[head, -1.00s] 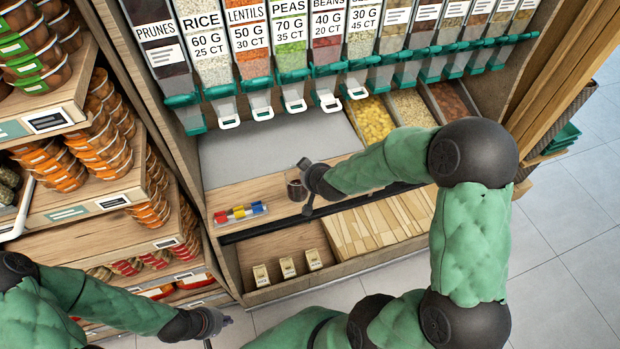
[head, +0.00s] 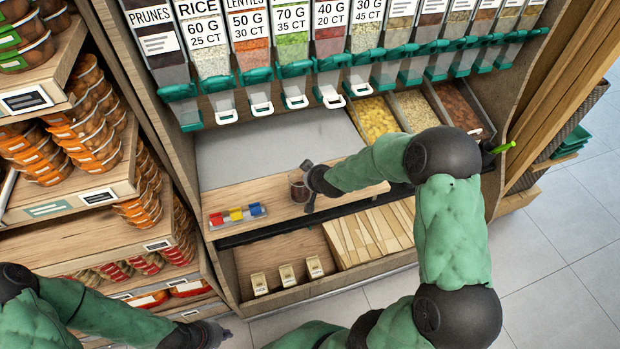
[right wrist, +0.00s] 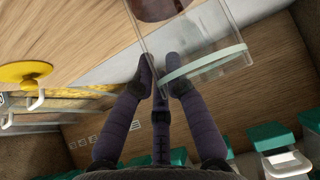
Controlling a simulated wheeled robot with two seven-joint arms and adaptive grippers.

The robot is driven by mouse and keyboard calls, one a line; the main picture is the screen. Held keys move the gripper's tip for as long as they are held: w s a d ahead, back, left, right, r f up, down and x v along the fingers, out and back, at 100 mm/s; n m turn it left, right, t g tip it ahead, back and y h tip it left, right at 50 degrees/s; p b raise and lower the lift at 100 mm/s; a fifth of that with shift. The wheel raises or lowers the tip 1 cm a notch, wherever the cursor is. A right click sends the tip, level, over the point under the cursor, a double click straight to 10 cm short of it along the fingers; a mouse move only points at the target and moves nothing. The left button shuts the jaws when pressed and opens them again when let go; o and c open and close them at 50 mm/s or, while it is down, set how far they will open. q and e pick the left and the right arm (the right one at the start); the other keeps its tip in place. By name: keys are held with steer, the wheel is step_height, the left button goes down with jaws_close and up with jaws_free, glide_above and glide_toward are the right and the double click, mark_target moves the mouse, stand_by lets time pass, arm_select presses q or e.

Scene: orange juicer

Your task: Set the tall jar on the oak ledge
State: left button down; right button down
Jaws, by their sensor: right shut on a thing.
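The clear jar (head: 298,188), with dark contents low in it, is held by my right gripper (head: 312,186) over the oak ledge (head: 262,200). In the right wrist view the jar (right wrist: 195,40) shows clear walls, a pale green rim and dark brown contents. The fingers of my right gripper (right wrist: 160,82) are closed on its side. The jar looks about upright; whether its base touches the ledge I cannot tell.
Red, yellow and blue pieces (head: 237,214) lie on the ledge's left end. Dispensers with white pulls (head: 297,102) hang behind a grey panel (head: 265,148). Open bins (head: 376,118) stand back right. A lower tray holds small cream blocks (head: 287,275). Stacked bowls (head: 85,120) fill the left shelves.

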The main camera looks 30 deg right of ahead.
steer(key=shift+r, duration=0.2)
steer(key=shift+f, duration=0.2)
steer(key=c, duration=1.3)
jaws_free()
steer(key=shift+o, duration=0.2)
